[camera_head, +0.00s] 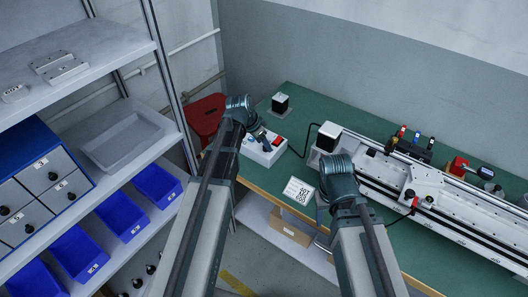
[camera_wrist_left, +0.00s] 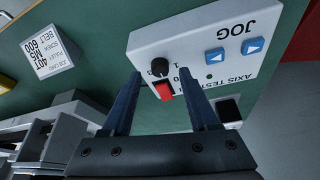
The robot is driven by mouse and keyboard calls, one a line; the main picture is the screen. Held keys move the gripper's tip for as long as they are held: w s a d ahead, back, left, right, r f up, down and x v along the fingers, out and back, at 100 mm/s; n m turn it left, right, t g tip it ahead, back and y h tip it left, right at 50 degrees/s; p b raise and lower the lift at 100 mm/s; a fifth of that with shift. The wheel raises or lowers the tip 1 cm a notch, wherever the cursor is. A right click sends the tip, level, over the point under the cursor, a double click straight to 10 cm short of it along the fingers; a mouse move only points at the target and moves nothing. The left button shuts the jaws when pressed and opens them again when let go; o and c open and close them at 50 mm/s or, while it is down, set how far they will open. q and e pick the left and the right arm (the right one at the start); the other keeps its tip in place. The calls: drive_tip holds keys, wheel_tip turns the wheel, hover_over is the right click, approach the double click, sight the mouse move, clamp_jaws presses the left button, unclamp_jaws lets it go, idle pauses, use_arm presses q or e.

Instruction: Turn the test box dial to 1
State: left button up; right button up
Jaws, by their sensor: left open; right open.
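The test box (camera_head: 266,153) is a white box near the left end of the green bench. My left gripper (camera_wrist_left: 158,76) is open over the face. In this view the dial lies between its two fingertips, with a gap on each side; contact does not show. In the head view my left gripper (camera_head: 263,139) is at the box and partly hides it. My right gripper (camera_head: 322,222) is open by the bench's front edge, its fingers hardly visible.
A white card with printed codes (camera_head: 299,190) lies on the bench near my right gripper. A gantry rail (camera_head: 440,200) fills the bench's right side. A black block (camera_head: 280,103) stands behind the box. Shelves with blue bins (camera_head: 122,216) stand left.

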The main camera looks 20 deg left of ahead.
use_arm(q)
drive_tip(key=shift+b+x, duration=0.4)
drive_tip(key=shift+x, duration=0.5)
drive_tip(key=shift+r, duration=0.1)
clamp_jaws()
